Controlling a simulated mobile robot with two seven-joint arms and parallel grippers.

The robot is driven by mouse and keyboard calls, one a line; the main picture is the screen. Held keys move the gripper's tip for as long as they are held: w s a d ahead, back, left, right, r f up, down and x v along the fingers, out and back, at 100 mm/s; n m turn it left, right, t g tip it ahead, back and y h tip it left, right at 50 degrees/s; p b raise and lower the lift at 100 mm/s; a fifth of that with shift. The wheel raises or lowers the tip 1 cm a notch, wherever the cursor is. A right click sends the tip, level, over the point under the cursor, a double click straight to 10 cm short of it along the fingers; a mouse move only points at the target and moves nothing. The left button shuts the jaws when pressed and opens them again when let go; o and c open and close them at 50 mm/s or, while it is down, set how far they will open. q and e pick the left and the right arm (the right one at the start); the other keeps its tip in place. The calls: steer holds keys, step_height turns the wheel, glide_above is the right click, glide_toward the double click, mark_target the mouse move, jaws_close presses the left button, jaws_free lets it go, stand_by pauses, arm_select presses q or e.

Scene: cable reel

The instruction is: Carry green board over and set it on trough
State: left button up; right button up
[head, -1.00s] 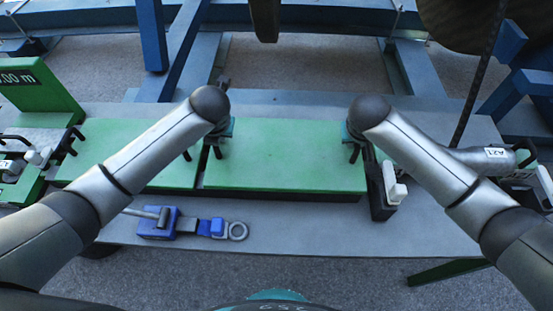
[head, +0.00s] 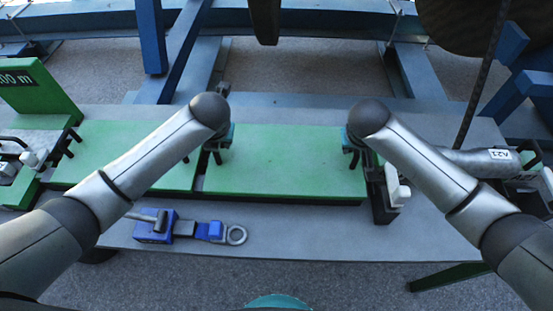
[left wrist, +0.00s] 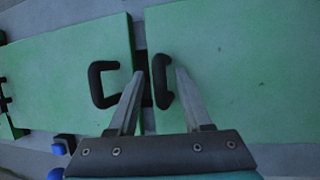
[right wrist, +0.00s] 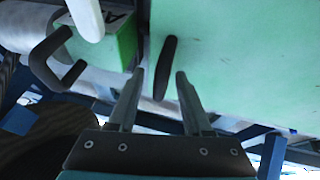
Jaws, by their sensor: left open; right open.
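A flat green board (head: 286,165) lies on the grey bench between my two grippers. A second green board (head: 125,148) lies beside it on the left, across a narrow gap. My left gripper (head: 213,155) is at the first board's left end; in the left wrist view its open fingers straddle that board's black handle (left wrist: 161,80). My right gripper (head: 355,158) is at the right end, open, with the black handle (right wrist: 165,68) between its fingers in the right wrist view. I cannot single out the trough with certainty.
A blue clamp-like tool with a ring (head: 190,229) lies on the grey bench (head: 300,228) in front of the boards. A green block with a length sign (head: 40,90) stands at left. A grey cylinder labelled A21 (head: 480,160) lies at right. Blue beams stand behind.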

steer(key=shift+r, duration=0.1)
arm_select(q)
steer(key=v, duration=1.2)
arm_select(e)
steer(key=v, duration=1.2)
stand_by(0.4)
